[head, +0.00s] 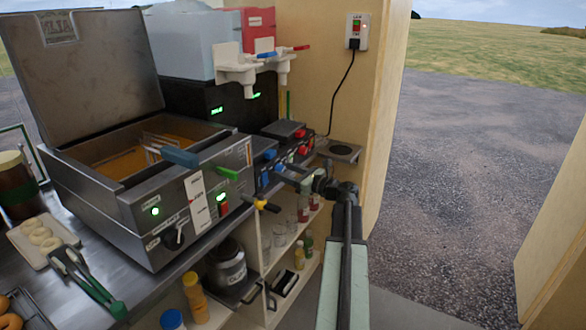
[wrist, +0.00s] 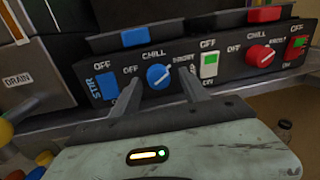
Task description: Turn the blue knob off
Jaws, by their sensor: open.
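The blue knob (wrist: 158,77) is on the dark front panel in the wrist view, under the word CHILL. OFF is printed to its left and another label, too small to read, to its right. Its pale pointer mark seems to slant to the upper right. My gripper (wrist: 158,80) is open, with one finger to the left of the knob and one to the right; I cannot tell whether either touches it. In the head view my gripper (head: 290,174) reaches the panel from the right, and the knob is hard to make out there.
On the same panel are a blue switch (wrist: 106,85) to the left, a white switch with a green face (wrist: 208,65) just right of my right finger, and a red knob (wrist: 259,55). A fryer (head: 125,215) with an open lid stands left. Shelves lie below; ground outside is clear.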

